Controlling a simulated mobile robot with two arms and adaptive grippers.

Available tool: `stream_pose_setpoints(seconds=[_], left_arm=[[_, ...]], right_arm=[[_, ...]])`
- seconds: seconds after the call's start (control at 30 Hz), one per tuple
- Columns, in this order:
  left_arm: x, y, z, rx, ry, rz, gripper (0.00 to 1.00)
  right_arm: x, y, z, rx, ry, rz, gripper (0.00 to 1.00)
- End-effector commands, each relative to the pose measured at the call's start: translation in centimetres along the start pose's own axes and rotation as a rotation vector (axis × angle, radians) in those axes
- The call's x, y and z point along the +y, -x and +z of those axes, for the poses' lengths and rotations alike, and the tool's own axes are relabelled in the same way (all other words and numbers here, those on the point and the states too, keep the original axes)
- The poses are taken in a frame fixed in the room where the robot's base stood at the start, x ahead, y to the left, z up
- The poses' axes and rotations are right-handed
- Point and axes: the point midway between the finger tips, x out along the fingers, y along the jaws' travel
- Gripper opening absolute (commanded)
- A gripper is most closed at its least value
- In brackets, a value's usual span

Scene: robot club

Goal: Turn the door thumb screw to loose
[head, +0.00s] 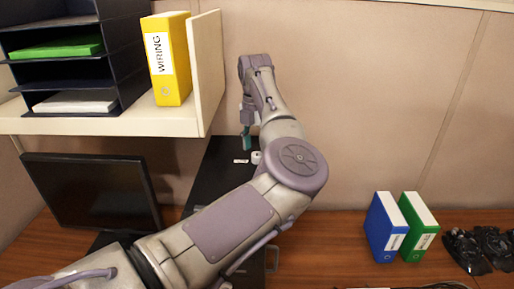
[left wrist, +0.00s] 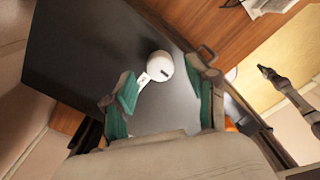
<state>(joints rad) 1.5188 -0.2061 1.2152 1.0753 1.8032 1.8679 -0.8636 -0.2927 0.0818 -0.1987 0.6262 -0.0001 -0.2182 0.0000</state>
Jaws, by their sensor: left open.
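The door thumb screw is a white round knob with a dark slot (left wrist: 160,67). It sits on a black panel (left wrist: 85,60), beside a small white label (left wrist: 141,84). In the head view the knob (head: 257,157) shows on the black case (head: 212,185), partly behind my left arm. My left gripper (left wrist: 163,80) is open and empty, its teal-padded fingers on either side of the knob in the picture. In the head view the gripper (head: 246,138) appears just above the label; contact cannot be told. A small grey arm end, probably my right gripper (left wrist: 265,72), shows at the right of the wrist view.
A shelf with a yellow WIRING binder (head: 168,60) and a dark tray rack (head: 75,50) overhangs at left. A monitor (head: 92,192) stands below. Blue (head: 385,228) and green (head: 418,228) binders and black items (head: 478,247) are at right. Desk between is partly clear.

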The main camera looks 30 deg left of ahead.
Motion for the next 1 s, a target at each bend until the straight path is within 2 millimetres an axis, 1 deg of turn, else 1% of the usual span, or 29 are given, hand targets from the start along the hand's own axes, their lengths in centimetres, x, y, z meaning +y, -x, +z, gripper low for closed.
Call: stream_pose_setpoints(seconds=[0.03,0.2,0.4,0.53,0.77,0.8,0.87,0.9,1.0], left_arm=[[0.0,-0.5,0.0,0.002,0.0,-0.001,0.57],[0.0,-2.1,0.0,0.0,0.001,0.0,0.57],[0.0,-2.5,0.0,-0.002,0.0,0.0,0.57],[0.0,-2.5,0.0,-0.001,0.0,0.0,0.57],[0.0,-2.4,0.0,-0.001,0.0,0.0,0.19],[0.0,-2.4,0.0,-0.001,0.0,0.0,0.12],[0.0,-2.4,0.0,-0.001,0.0,0.0,0.03],[0.0,-2.4,0.0,-0.001,0.0,0.0,0.0],[0.0,-2.4,0.0,-0.001,0.002,0.0,0.0]], right_arm=[[-0.3,0.5,-0.3,0.003,-0.002,-0.004,0.0],[-0.8,0.9,-0.1,0.0,-0.004,-0.01,0.0],[-0.9,0.9,0.8,-0.015,-0.003,-0.011,0.0],[-0.7,0.9,1.1,-0.019,-0.001,-0.008,0.0],[-0.2,0.9,1.1,-0.02,0.001,-0.003,0.0],[-0.2,0.9,1.1,-0.02,0.002,-0.002,0.0],[-0.1,0.9,1.1,-0.02,0.002,-0.002,0.0],[-0.1,0.9,1.1,-0.019,0.002,-0.002,0.0],[-0.1,0.9,1.1,-0.018,0.002,-0.002,0.0]])
